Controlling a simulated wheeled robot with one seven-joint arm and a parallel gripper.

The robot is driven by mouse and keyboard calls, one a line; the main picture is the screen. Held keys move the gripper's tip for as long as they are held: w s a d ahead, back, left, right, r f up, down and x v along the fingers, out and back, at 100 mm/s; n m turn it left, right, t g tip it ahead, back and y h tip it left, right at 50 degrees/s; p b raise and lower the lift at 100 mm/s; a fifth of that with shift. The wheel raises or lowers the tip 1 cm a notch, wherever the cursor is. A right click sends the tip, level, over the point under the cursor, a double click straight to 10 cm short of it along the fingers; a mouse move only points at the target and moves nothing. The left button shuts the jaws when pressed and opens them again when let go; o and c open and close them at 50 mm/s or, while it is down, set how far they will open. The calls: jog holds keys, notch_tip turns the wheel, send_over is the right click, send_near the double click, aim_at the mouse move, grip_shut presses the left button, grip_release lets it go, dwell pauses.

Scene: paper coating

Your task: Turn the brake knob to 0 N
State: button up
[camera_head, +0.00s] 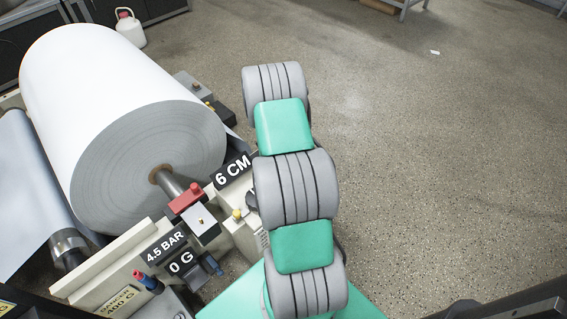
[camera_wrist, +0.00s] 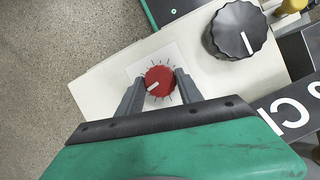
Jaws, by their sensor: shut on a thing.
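In the wrist view a red knob (camera_wrist: 161,76) sits on a white dial plate with tick marks, on a cream panel. Its white pointer line points to the lower left in the picture. No name or numbers on the dial can be read, so I cannot tell its setting in N. My gripper (camera_wrist: 159,80) has one grey finger on each side of the red knob and is shut on it. A larger black knob (camera_wrist: 233,31) with a white line is to the upper right, apart from the fingers. In the head view my arm hides the gripper and the red knob.
A large white paper roll (camera_head: 110,110) on its shaft stands left of my arm. Signs reading 6 CM (camera_head: 233,170), 4.5 BAR (camera_head: 166,246) and 0 G (camera_head: 181,262) sit on the machine.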

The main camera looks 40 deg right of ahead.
jog(key=n+h+p, duration=0.1)
jog(key=n, duration=0.1)
jog(key=n+p, duration=0.2)
jog(key=shift+a+r+n+h, duration=0.2)
jog(key=shift+n+h, duration=0.1)
jog(key=shift+h, duration=0.1)
jog(key=n+h+p, duration=0.1)
jog(key=n+p, duration=0.1)
jog(key=n, duration=0.1)
jog(key=shift+a+n, duration=0.1)
jog(key=shift+n, duration=0.3)
jog(key=n+p, duration=0.1)
jog(key=n, duration=0.1)
jog(key=n+t+h+p, duration=0.1)
jog(key=n, duration=0.1)
jog(key=shift+s+f+h, duration=0.1)
jog(key=shift+h, duration=0.2)
jog(key=shift+s+a+f+n+t+h+p, duration=0.15)
jog(key=shift+n+t+p, duration=0.25)
jog(key=shift+n, duration=0.6)
jog(key=shift+w+d+r+n+t+h+p, duration=0.1)
jog(key=shift+n+t+h+p, duration=0.25)
jog(key=shift+n, duration=0.65)
jog(key=shift+f, duration=0.1)
jog(key=o, duration=1.4)
jog(key=shift+c, duration=0.2)
